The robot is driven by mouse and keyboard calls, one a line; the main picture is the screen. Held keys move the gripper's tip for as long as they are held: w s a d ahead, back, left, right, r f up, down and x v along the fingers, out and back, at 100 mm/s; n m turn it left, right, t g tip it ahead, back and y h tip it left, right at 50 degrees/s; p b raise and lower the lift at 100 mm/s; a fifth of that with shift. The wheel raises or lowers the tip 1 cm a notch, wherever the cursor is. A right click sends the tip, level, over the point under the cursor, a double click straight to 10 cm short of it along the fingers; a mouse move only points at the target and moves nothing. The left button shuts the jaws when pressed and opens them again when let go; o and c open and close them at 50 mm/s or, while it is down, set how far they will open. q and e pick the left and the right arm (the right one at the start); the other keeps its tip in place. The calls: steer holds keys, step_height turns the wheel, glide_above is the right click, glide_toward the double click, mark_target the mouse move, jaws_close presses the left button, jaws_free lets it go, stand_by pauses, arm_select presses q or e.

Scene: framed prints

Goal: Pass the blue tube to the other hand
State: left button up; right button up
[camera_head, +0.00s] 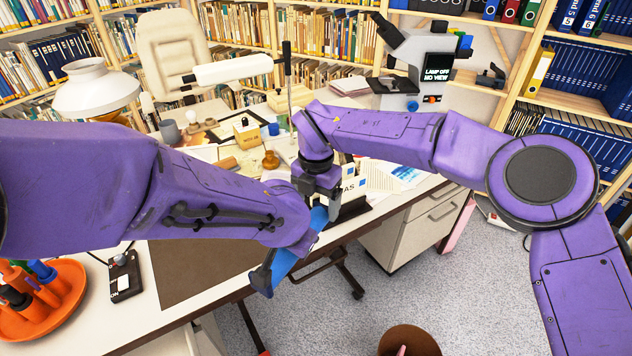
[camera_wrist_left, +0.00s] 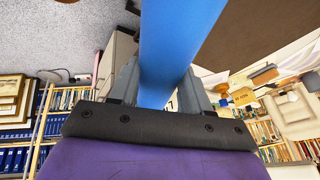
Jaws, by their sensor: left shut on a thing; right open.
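The blue tube (camera_head: 283,264) is tilted above the desk's front edge, partly hidden behind my left wrist in the head view. It also fills the upper middle of the left wrist view (camera_wrist_left: 178,35). My left gripper (camera_wrist_left: 160,85) is shut on the tube, with a finger on each side; in the head view it is mostly hidden by its own arm. My right gripper (camera_head: 321,196) is open, pointing down at the tube's upper end. Whether its fingers straddle or touch the tube cannot be told.
An orange round rack (camera_head: 62,318) with tubes stands at the lower left, beside a small switch box (camera_head: 124,279). A white lamp (camera_head: 92,88), a microscope (camera_head: 418,62) and desk clutter lie behind my arms. A brown bin (camera_head: 408,340) stands on the floor.

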steer(key=shift+f, duration=1.3)
arm_select(q)
steer(key=shift+o, duration=0.2)
arm_select(e)
steer(key=c, duration=1.1)
arm_select(q)
steer(key=o, duration=1.2)
steer(key=shift+d, duration=0.1)
arm_select(e)
steer(key=shift+c, duration=0.2)
steer(key=shift+r, duration=0.1)
arm_select(q)
steer(key=v, duration=1.2)
steer(key=shift+r, duration=0.1)
